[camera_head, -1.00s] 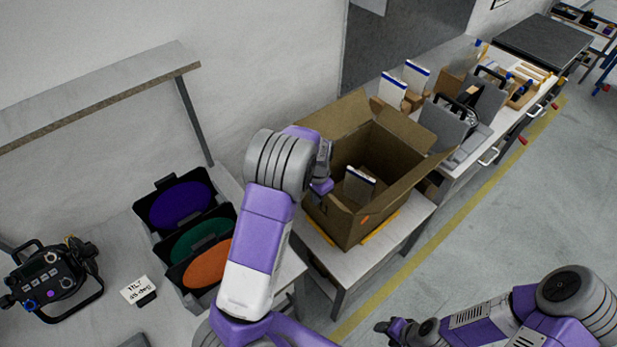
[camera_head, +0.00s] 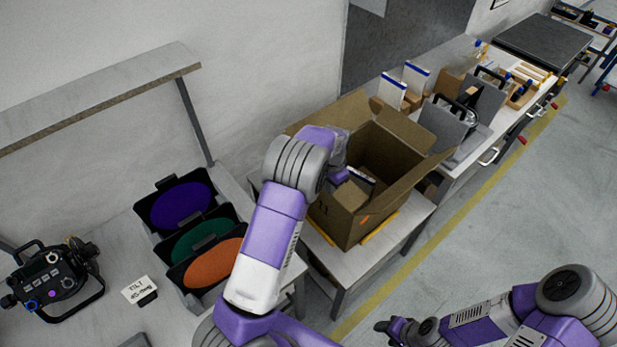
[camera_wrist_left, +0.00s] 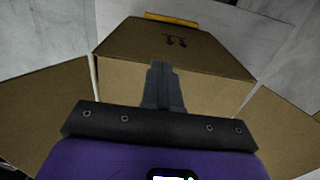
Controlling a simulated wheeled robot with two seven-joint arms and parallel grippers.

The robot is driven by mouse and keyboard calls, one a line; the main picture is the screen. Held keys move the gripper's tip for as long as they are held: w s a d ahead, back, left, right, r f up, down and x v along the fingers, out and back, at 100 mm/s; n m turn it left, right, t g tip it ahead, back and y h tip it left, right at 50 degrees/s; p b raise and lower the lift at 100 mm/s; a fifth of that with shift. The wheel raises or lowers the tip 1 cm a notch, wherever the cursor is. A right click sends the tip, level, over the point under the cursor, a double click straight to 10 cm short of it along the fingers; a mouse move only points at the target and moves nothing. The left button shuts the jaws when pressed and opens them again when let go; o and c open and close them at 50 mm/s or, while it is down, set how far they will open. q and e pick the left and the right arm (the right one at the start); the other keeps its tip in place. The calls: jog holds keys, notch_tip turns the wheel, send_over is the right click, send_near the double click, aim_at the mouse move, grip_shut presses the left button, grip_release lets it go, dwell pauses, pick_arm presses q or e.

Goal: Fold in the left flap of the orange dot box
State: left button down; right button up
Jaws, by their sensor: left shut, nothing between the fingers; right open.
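The open cardboard box (camera_head: 385,217) stands on a small table, with a small orange mark on its front side. A flap at its near left (camera_head: 349,196) tilts inward over the opening. My left gripper (camera_head: 342,176) is at the box's left side by this flap, partly hidden by my wrist. In the left wrist view its closed fingers (camera_wrist_left: 163,82) lie over brown cardboard (camera_wrist_left: 210,85), with nothing between them; whether they touch it I cannot tell. A face with printed arrows (camera_wrist_left: 170,42) lies beyond. My right gripper (camera_head: 386,328) is open, low and away from the box.
Other flaps stand out at the back (camera_head: 330,115) and right (camera_head: 410,127). Left, a bench holds coloured filter frames (camera_head: 182,204) and a black device (camera_head: 55,277). A cluttered bench lies behind right. The floor at right is clear.

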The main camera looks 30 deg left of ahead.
pick_arm(q)
notch_tip(320, 180, up, 12)
jog(key=s+p, duration=0.2)
jog(key=p, duration=0.5)
jog(key=shift+s+a+f+p, duration=0.15)
jog(key=shift+s+a+p, duration=0.15)
jog(key=shift+a, duration=0.15)
jog(key=shift+w, duration=0.1)
